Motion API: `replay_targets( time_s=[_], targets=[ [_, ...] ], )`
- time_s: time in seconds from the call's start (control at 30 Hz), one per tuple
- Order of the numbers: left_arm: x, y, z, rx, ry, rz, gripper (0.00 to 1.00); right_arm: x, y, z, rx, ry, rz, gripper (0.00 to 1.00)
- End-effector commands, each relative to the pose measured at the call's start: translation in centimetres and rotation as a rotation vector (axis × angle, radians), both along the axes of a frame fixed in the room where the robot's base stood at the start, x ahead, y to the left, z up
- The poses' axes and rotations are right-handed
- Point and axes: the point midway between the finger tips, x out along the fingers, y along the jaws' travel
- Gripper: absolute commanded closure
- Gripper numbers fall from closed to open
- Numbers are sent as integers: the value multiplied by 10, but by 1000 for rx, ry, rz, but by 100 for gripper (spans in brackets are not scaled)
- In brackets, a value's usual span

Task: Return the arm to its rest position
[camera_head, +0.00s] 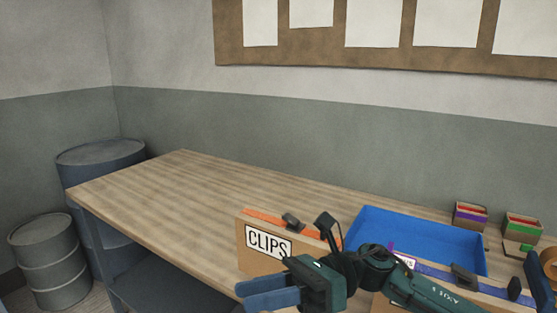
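My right arm comes in from the lower right, in front of the workbench. My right gripper (243,296) points left, with its blue fingers lying close together and nothing seen between them. It is in front of the brown box labelled CLIPS (249,260) and hides the lower part of that box. My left arm and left gripper are not in view.
A wooden workbench (190,195) is bare on its left side. A blue tray (420,228) stands behind my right arm. Small boxes (470,218) stand at the back right. Grey barrels (45,262) stand left of the bench. A noticeboard (330,62) hangs on the wall.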

Motion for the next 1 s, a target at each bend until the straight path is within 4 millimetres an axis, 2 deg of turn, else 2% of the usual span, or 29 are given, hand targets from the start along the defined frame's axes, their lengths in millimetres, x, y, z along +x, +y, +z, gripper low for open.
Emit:
replay_targets(
  time_s=[0.03, 0.13, 0.27, 0.37, 0.47, 0.5, 0.57, 0.67, 0.7, 0.8, 0.87, 0.9, 1.0],
  targets=[
    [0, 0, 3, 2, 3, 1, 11, -1, 8, 1, 61, 159, -52, 70],
    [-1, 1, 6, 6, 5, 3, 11, 9, 12, 1, 167, 475, -158, 70],
    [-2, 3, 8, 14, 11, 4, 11, 28, 3, -14, 303, 909, -288, 70],
    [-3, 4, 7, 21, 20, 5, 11, 41, -15, -41, 409, 1254, -381, 70],
    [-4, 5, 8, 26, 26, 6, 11, 47, -40, -81, 523, 1604, -472, 70],
    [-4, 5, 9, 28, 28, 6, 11, 46, -51, -99, 572, 1743, -508, 70],
    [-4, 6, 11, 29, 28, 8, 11, 40, -69, -130, 650, 1952, -561, 70],
    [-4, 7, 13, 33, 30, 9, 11, 17, -101, -186, 794, 2287, -656, 70],
    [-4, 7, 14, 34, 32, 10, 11, 4, -113, -207, 855, 2409, -693, 70],
    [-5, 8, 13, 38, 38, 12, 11, -33, -138, -251, 999, 2659, -775, 70],
    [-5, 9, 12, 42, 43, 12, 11, -53, -149, -270, 1071, 2767, -816, 70],
    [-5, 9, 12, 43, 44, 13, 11, -65, -155, -279, -1108, -2813, 835, 70],
    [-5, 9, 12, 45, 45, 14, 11, -85, -164, -294, -1096, -2696, 810, 70]
  ],
)
